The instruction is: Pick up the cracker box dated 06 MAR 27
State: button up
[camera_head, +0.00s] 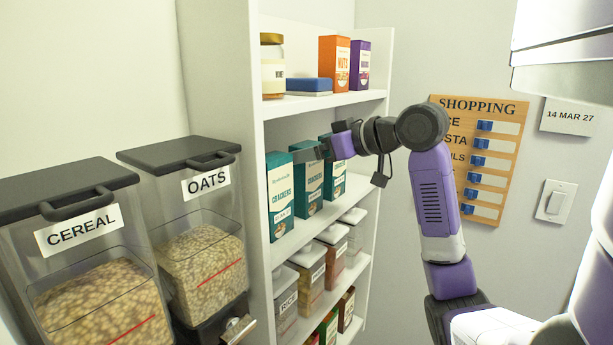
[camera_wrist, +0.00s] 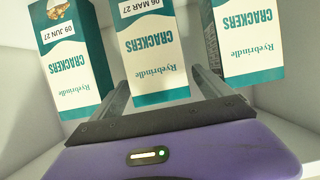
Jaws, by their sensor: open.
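Three teal-and-white cracker boxes stand upright in a row on the middle shelf. In the wrist view, which shows them upside down, the middle cracker box (camera_wrist: 158,55) reads 06 MAR 27; it is also the middle one in the head view (camera_head: 309,183). The cracker box at the left of the wrist view (camera_wrist: 73,60) reads 09 JUN 27. The third cracker box (camera_wrist: 245,45) shows no date there. My gripper (camera_wrist: 160,77) is open, its fingers appearing either side of the middle box's near end. In the head view my gripper (camera_head: 308,154) reaches in from the right, partly covering the boxes' upper parts.
The upper shelf (camera_head: 320,103) is above my gripper, with a jar (camera_head: 272,66) and orange box (camera_head: 334,64). Lidded containers (camera_head: 310,268) fill the shelf below. Cereal (camera_head: 92,270) and oats (camera_head: 196,230) dispensers stand left. A wall card (camera_head: 569,116) reads 14 MAR 27.

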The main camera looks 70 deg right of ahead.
jog(key=shift+w+f, duration=0.1)
jog(key=shift+w, duration=0.05)
grip_shut()
dwell(0.4)
